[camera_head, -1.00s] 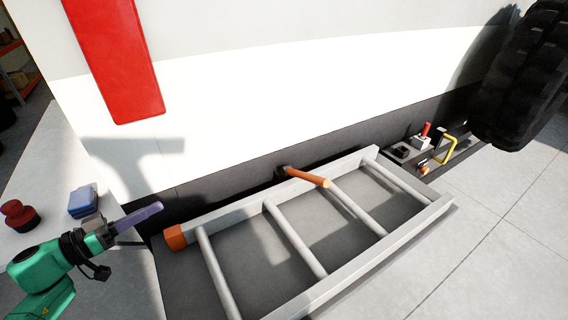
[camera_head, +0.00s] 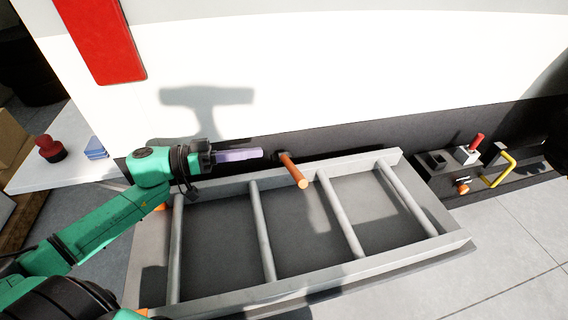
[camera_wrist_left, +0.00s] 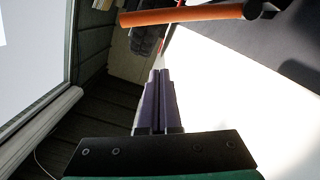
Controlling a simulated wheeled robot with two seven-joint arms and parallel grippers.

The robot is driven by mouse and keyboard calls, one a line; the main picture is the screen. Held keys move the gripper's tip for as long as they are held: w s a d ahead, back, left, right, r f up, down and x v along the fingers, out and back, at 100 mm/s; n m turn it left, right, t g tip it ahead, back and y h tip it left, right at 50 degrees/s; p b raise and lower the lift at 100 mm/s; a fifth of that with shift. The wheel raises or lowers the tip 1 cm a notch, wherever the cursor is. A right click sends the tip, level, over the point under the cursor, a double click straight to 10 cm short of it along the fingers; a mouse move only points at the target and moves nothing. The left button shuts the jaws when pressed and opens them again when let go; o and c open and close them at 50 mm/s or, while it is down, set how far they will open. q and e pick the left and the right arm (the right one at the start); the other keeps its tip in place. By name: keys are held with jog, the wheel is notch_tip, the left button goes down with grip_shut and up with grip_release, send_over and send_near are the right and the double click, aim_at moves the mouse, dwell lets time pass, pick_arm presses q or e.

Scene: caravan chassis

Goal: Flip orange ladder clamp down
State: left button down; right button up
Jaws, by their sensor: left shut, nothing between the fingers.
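The orange ladder clamp (camera_head: 293,170) is a short rod on a dark pivot at the caravan's lower wall. It sticks out over the upper rail of the grey ladder (camera_head: 341,205). My left gripper (camera_head: 260,154) is shut and empty, with its purple fingers just left of the clamp's pivot end, apparently apart from it. In the left wrist view the clamp (camera_wrist_left: 190,15) crosses the top of the picture, beyond the shut fingertips (camera_wrist_left: 159,72). My right gripper is not in view.
A red button (camera_head: 49,147) and a blue block (camera_head: 95,148) sit on a white surface at left. A red lever (camera_head: 477,140) and a yellow handle (camera_head: 499,172) stand right of the ladder. The white caravan wall (camera_head: 330,80) rises behind.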

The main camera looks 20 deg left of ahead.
pick_arm(q)
jog(key=p, duration=0.1)
send_over(292, 168)
jog(key=a, duration=0.3)
jog(key=f, duration=0.1)
jog(key=s+d+f, duration=0.1)
jog(key=s+f, duration=0.1)
jog(key=shift+d+f+p, duration=0.2)
jog(key=shift+f+p, duration=0.15)
jog(key=shift+f, duration=0.05)
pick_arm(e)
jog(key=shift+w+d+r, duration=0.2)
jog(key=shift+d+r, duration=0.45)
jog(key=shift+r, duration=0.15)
